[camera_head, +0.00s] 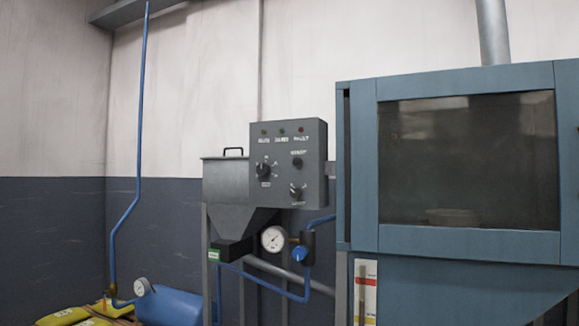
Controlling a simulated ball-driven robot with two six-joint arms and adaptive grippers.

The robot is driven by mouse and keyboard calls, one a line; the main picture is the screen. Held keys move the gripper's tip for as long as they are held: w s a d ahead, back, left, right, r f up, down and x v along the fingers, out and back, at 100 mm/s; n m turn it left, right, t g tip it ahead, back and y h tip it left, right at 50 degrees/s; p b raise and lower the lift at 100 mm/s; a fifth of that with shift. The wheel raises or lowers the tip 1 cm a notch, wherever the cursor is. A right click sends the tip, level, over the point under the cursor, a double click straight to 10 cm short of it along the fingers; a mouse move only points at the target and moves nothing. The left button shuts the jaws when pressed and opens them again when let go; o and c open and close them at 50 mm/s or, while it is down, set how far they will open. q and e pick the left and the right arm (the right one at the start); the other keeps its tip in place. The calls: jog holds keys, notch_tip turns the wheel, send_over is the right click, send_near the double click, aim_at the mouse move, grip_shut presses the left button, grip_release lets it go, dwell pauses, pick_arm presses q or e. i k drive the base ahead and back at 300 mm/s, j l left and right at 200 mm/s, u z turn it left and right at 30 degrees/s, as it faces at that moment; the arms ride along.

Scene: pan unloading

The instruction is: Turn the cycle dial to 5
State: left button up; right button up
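A grey control box (316,145) is mounted left of the blue cabinet. Its front face carries a larger black dial (264,170) at the left, a second black dial (296,191) at the lower right and a small dark knob or button (297,162) above that one. Labels and scale marks surround the dials, but they are too small to read, so I cannot tell which is the cycle dial or what number it points to. A row of small indicator lamps (282,130) runs along the top. Neither of my grippers is in view.
A blue cabinet (470,243) with a dark window fills the right; a pale bowl-like shape (453,216) shows inside. A grey hopper (224,182), gauge (274,239) and blue valve knob (300,254) are near the box. A blue tank (170,307) and yellow bags (66,316) lie lower left.

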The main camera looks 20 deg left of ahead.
aim_at(262, 169)
jog(key=i+j, duration=0.1)
jog(key=j, duration=0.3)
jog(key=i+j, duration=0.1)
jog(key=j, duration=0.7)
jog(key=i+j, duration=0.15)
jog(key=j, duration=0.3)
jog(key=l+z, duration=0.05)
